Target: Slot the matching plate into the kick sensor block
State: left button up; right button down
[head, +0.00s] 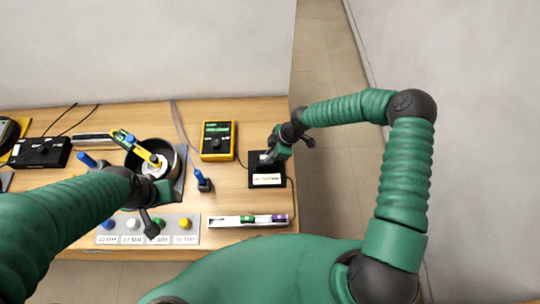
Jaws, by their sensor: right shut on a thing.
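A black block with a white label (267,180) stands near the right end of the table; I take it for the kick sensor block. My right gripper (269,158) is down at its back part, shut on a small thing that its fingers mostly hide. I cannot tell whether that thing sits in the block or just above it. A pale strip (165,240) at the front edge carries blue, white, green and yellow knobs over small labels. My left gripper (145,195) is above the table behind this strip; its fingertips are not clear.
A tray of markers (240,221) lies in front. A dark round pot (172,158) is beside my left gripper. The table's right edge is close to the block.

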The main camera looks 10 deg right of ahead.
jog(key=c, duration=1.5)
grip_release()
jog(key=shift+o, duration=0.5)
jog(key=shift+a, duration=0.1)
